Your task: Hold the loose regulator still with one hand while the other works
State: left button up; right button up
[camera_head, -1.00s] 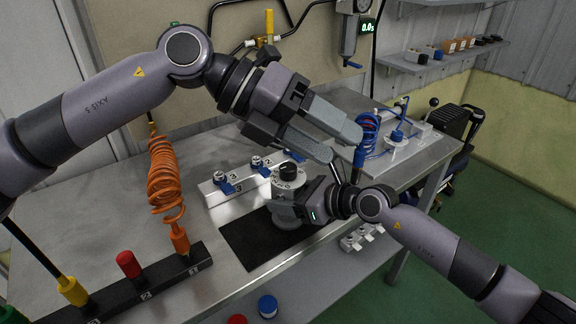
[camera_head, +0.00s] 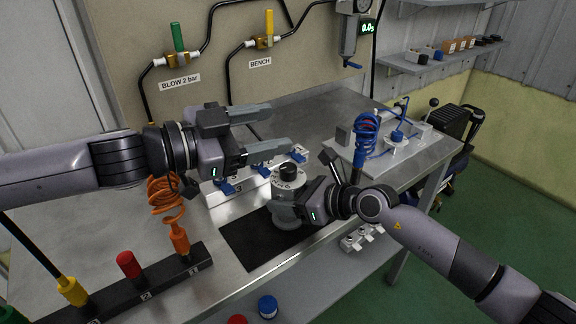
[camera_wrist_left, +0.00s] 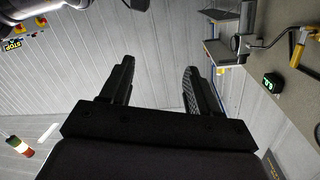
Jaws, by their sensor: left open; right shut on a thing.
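The regulator (camera_head: 287,184) is a pale cylinder with a black knob on top. It stands upright at the back edge of a black mat (camera_head: 243,249) on the bench. My right gripper (camera_head: 291,208) is shut on the regulator's lower body from the right; its fingertips are partly hidden. My left gripper (camera_head: 280,130) is open and empty, above and behind the regulator, with its fingers pointing right. In the left wrist view its two fingers (camera_wrist_left: 154,85) are spread with nothing between them.
A white rail (camera_head: 213,195) with blue clips stands behind the mat. An orange coiled hose (camera_head: 163,200) hangs at left, above a black rack (camera_head: 160,280) with coloured plugs. A plate with a blue coil (camera_head: 367,135) is at right. Labelled valves (camera_head: 180,57) are on the back panel.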

aim_at(288, 167)
pick_arm(q)
jog(key=a+f+n+y, duration=0.4)
jog(key=a+f+n, duration=0.1)
jog(key=f+n, duration=0.15)
jog(key=x, duration=1.2)
jog(key=shift+s+f, duration=0.1)
jog(key=shift+f, duration=0.35)
jog(key=c, duration=1)
